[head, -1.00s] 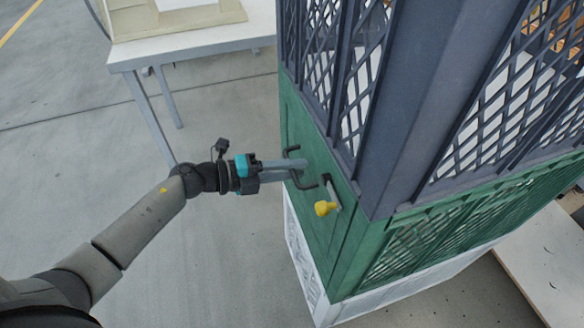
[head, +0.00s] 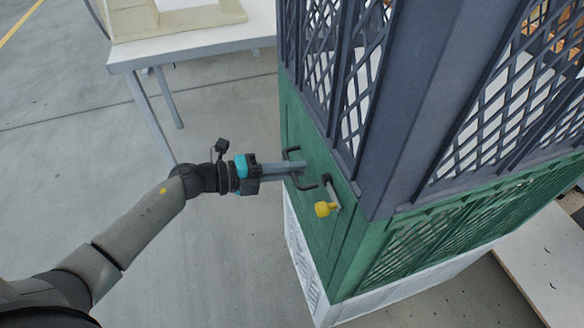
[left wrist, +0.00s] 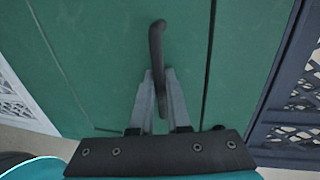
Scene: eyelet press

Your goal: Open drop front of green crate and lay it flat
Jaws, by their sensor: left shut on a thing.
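The green crate (head: 420,244) sits in a stack, between a dark blue-grey crate above and a white one below. Its front panel (head: 312,222) faces my left arm and stands upright. A dark bar handle (head: 307,184) is on that panel, and it also shows in the left wrist view (left wrist: 156,50). My left gripper (head: 300,167) is shut on the handle, with one finger on each side of it. A yellow-knobbed latch (head: 325,208) is on the panel, right of the handle. My right gripper is not in view.
The dark blue-grey lattice crate (head: 405,115) rises directly above the green one. The white crate (head: 340,311) is underneath. A white table (head: 190,42) stands at the upper left. The grey floor left of the stack is clear.

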